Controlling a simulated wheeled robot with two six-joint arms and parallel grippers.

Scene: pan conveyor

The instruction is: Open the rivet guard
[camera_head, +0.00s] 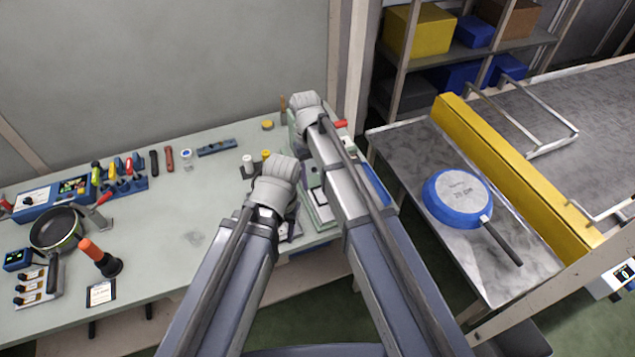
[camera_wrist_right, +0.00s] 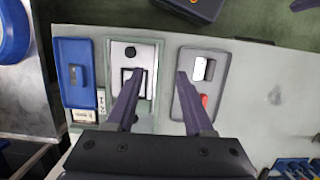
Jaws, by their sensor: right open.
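In the right wrist view my right gripper (camera_wrist_right: 158,77) is open and empty, its two fingers pointing down over the bench fixtures. Its left finger overlaps a silver plate (camera_wrist_right: 147,57) with a black knob and a dark squared frame, on a pale green base. Its right finger overlaps a grey tray (camera_wrist_right: 219,73) bearing a black-and-white block and a red part. I cannot tell for sure which part is the rivet guard. In the head view my forearms hide most of this station. My left gripper's wrist (camera_head: 275,183) shows in the head view, but its fingers are hidden.
A blue tray (camera_wrist_right: 75,50) lies left of the silver plate. On the bench, a dark pan (camera_head: 57,228), an orange-handled tool (camera_head: 96,256) and several tools stand left. A blue pan (camera_head: 458,198) lies on the metal table at right, beside a yellow rail (camera_head: 520,180).

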